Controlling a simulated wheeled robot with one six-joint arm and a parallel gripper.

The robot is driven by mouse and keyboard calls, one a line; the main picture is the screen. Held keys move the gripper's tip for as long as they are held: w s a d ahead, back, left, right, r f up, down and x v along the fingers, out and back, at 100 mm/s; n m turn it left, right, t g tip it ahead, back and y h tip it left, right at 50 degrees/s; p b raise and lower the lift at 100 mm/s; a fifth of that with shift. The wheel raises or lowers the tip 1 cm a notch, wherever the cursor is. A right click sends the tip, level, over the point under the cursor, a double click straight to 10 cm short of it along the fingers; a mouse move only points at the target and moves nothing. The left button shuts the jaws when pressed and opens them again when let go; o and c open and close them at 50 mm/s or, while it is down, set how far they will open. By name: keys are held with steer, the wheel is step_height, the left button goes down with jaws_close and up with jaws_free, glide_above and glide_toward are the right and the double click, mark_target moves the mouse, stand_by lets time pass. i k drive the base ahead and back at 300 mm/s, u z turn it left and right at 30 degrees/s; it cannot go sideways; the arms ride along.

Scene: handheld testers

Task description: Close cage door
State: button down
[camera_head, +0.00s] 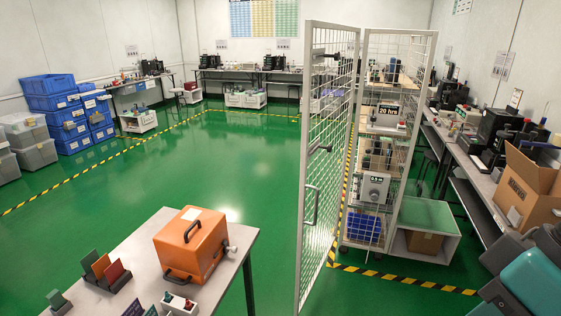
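The cage door (303,170) is a tall white frame with wire mesh. The cage (402,33) is a white mesh enclosure behind and to the right of the door. Shelves with boxed instruments show through its mesh. My gripper is not in view; teal and dark parts at the lower right look like my arm.
A grey table (150,225) with an orange case (191,245) stands at the lower left. A workbench (465,165) with a cardboard box (530,190) lines the right side. A low white cabinet (440,240) stands beside the cage. Green floor is clear left of the door.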

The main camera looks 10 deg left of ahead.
mark_target(310, 23)
steer(key=u, duration=0.4)
steer(key=i, duration=1.2)
